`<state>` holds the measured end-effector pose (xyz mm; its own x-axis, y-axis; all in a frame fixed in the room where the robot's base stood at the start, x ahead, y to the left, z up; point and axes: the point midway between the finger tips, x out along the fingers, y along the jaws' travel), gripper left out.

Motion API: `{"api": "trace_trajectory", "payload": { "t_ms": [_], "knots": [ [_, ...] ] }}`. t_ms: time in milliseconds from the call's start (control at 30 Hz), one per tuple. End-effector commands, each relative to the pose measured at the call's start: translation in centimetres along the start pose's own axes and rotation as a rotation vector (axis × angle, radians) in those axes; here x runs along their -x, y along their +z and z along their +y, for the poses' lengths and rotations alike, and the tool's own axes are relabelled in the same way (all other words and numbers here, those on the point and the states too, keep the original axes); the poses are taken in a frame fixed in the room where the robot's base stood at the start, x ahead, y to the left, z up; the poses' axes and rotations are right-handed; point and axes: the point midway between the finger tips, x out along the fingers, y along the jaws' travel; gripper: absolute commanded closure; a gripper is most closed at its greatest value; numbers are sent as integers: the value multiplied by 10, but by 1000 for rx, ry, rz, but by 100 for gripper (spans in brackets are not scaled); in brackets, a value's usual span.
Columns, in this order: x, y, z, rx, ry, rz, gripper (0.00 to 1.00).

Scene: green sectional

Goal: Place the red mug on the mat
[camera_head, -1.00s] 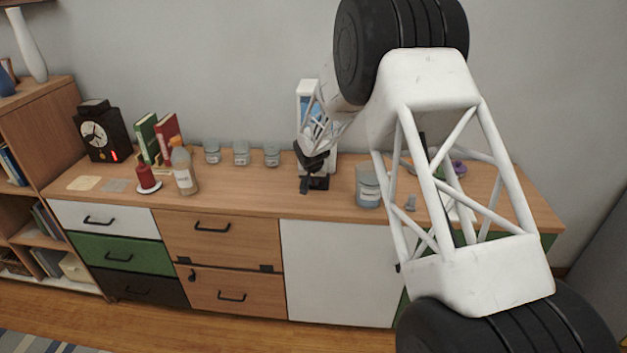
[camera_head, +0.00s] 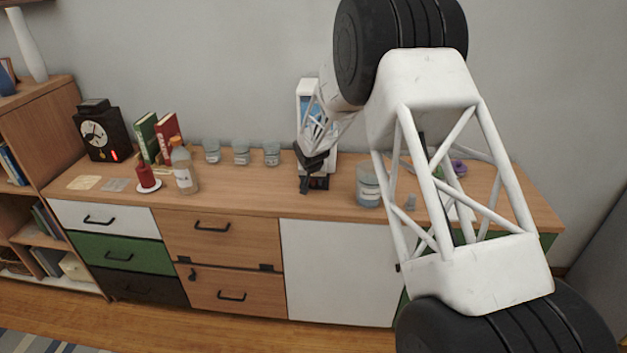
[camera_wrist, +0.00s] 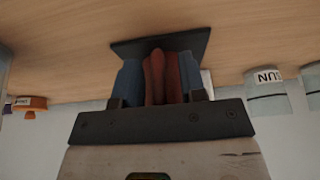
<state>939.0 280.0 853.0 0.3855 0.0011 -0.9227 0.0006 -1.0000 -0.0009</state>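In the wrist view my gripper (camera_wrist: 160,82) has blue fingers on both sides of a red object, which I take to be the red mug (camera_wrist: 156,76). Only part of the mug shows between the fingers. A dark square mat (camera_wrist: 194,42) lies on the wooden counter just beyond the fingertips. Whether the mug touches the mat cannot be told. In the head view my gripper (camera_head: 308,176) is low over the counter, in front of a white and blue machine (camera_head: 308,92). The mug and mat are mostly hidden there by the gripper.
On the wooden counter (camera_head: 245,195), a glass jar (camera_head: 368,188) stands right of my gripper and several small jars (camera_head: 241,152) stand behind to the left. A bottle (camera_head: 183,170) and a red candle (camera_head: 146,177) are farther left. The counter's front middle is clear.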

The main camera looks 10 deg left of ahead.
Motion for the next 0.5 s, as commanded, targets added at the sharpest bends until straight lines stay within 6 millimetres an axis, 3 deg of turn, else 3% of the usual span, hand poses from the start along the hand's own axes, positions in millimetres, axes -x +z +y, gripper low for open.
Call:
{"api": "trace_trajectory", "payload": {
  "t_ms": [267, 500],
  "knots": [
    [13, -1, 0, 1, 0, 1, 62],
    [40, -2, 0, 1, 0, 2, 62]
  ]
}}
